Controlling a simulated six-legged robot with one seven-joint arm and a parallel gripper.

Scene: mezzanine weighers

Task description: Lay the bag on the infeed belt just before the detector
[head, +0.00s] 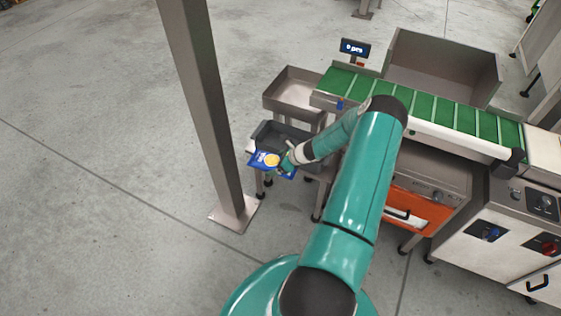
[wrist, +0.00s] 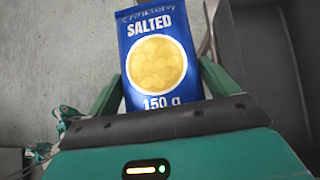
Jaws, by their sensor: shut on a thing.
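A blue bag (wrist: 160,30) with a yellow round of chips and the words "SALTED" and "150 g" is between the fingers of my gripper (wrist: 158,95) in the wrist view. My gripper is shut on its lower end. In the head view the bag (head: 262,160) is held in the air beside a dark grey tray, left of the belt. My gripper (head: 284,163) there is partly hidden by my arm. The green slatted infeed belt (head: 440,108) runs to the right of it, partly covered by my arm. I cannot make out the detector for certain.
A steel column (head: 205,110) stands close left of the bag. A dark tray (head: 267,133) and a metal tray (head: 290,88) stand at the belt's left end. A large metal bin (head: 440,68) and a small display (head: 355,47) are behind the belt. Floor is clear at left.

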